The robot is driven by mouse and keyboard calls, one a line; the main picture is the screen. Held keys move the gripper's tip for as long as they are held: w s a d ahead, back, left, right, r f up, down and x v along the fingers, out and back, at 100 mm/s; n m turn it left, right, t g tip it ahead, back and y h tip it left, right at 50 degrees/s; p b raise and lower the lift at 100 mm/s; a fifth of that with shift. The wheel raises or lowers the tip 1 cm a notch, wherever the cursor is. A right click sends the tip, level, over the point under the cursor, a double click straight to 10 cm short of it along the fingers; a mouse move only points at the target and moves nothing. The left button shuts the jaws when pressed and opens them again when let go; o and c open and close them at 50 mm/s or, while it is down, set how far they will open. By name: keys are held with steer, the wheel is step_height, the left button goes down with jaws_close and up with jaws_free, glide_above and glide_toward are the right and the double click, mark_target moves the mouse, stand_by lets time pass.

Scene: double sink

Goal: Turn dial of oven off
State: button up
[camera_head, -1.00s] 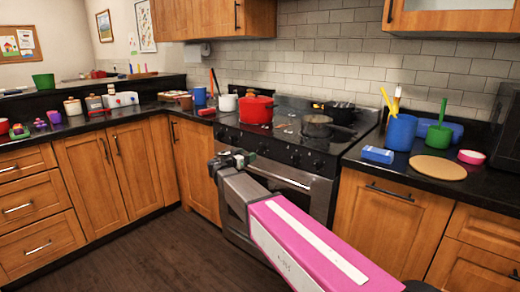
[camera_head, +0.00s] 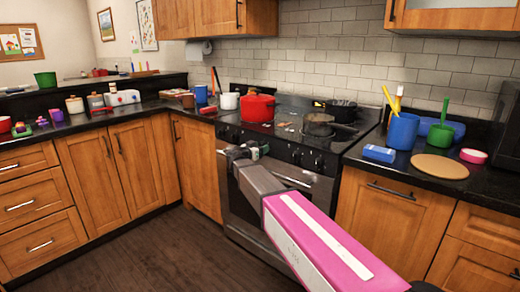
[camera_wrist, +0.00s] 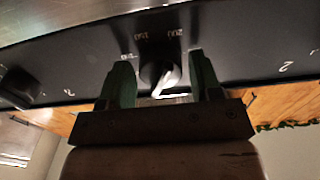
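The oven (camera_head: 238,206) stands under the stove, with a black front panel holding several dark dials; one dial (camera_head: 296,157) shows clearly right of my gripper. My gripper (camera_head: 245,151) is in front of the panel's left part. In the wrist view, a dark dial (camera_wrist: 160,74) with a bright, pale front edge sits between the two green fingers of my gripper (camera_wrist: 158,62). The fingers are apart, one on each side of the dial, with gaps showing. Pale numbers surround the dial. Whether a finger touches it, I cannot tell.
A red pot (camera_head: 258,108) and a dark pan (camera_head: 318,124) stand on the stovetop. The oven door handle (camera_head: 285,176) runs below the panel. Another dial (camera_wrist: 18,88) is at the left in the wrist view. The floor (camera_head: 150,250) at left is clear.

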steer(key=c, duration=0.6)
steer(key=shift+o, duration=0.2)
steer(key=shift+n, duration=0.3)
